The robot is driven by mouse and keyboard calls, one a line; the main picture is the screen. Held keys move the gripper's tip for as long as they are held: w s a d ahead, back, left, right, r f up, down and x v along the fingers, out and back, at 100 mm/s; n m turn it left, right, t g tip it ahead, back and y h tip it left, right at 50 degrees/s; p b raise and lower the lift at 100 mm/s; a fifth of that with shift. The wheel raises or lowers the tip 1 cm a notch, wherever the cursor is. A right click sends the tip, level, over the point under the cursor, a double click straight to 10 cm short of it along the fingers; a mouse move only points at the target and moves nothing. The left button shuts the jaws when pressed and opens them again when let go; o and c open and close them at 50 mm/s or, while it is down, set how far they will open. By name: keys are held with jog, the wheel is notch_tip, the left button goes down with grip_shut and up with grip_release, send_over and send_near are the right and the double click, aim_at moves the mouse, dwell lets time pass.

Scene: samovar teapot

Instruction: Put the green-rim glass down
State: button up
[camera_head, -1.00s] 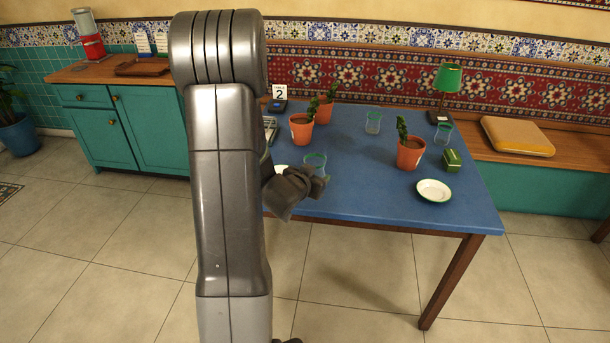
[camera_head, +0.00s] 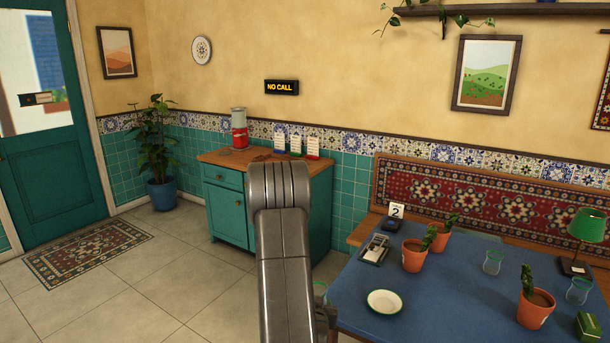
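A clear glass with a greenish rim (camera_head: 320,288) shows just right of my arm, partly hidden by it. My gripper (camera_head: 326,317) is a dark shape right below the glass, mostly hidden behind my arm. The glass has kept its place at the gripper, so the gripper appears shut on it; the fingers themselves are hidden. The glass looks upright, at the left edge of the blue table (camera_head: 440,310). Two similar glasses stand on the table, one near the back (camera_head: 492,262) and one at the right (camera_head: 577,290).
A white green-rimmed saucer (camera_head: 384,302) lies near the table's left side. Potted plants (camera_head: 415,254) (camera_head: 536,309), a card tray (camera_head: 375,250), a green lamp (camera_head: 586,226) and a green box (camera_head: 590,327) also stand there. A teal cabinet (camera_head: 230,212) is behind my arm.

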jog(key=a+n+y, duration=0.1)
jog(key=a, duration=0.2)
notch_tip(320, 180, up, 3)
jog(key=m+g+h+b, duration=0.4)
jog(key=m+h+b, duration=0.2)
jog(key=m+h, duration=0.35)
send_over(416, 339)
jog(key=s+a, duration=0.1)
jog(key=s, duration=0.1)
jog(key=shift+s, duration=0.1)
jog(key=shift+f+b, duration=1.2)
jog(key=shift+f, duration=3.6)
jog(key=shift+f, duration=0.1)
jog(key=shift+f, duration=0.1)
jog(key=o, duration=1)
jog(key=shift+b, duration=0.3)
